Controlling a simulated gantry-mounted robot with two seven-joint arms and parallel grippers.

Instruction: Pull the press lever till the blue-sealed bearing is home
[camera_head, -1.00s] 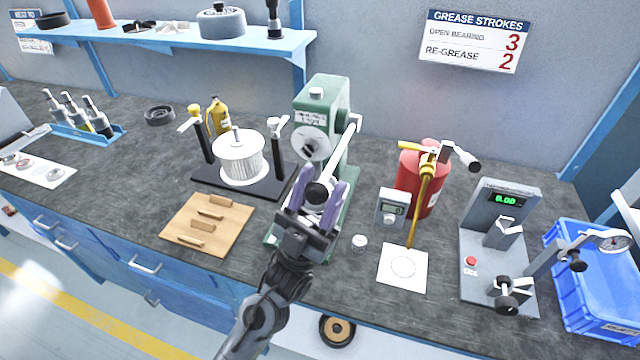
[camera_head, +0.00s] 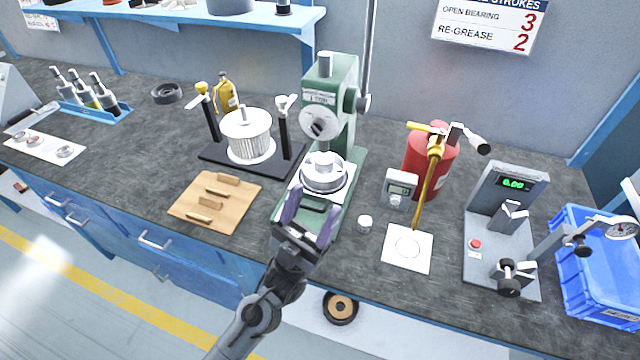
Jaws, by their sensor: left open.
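The green arbor press (camera_head: 345,85) stands in the middle of the bench. Its grey lever (camera_head: 370,45) points steeply up from the hub on its right side, and its upper end is cut off by the picture's top. The ram comes down onto a round silver part (camera_head: 323,173) on the press plate. I cannot make out a blue seal there, nor how deep the bearing sits. My left gripper (camera_head: 312,212) is open and empty, with its purple fingers just in front of the press base, well below the lever. My right gripper is not in view.
A rotor on a black stand (camera_head: 247,140) and a wooden board (camera_head: 213,202) are left of the press. A small gauge box (camera_head: 399,190), red grease container (camera_head: 425,165) and white card (camera_head: 408,248) are to its right. A blue crate (camera_head: 590,265) stands far right.

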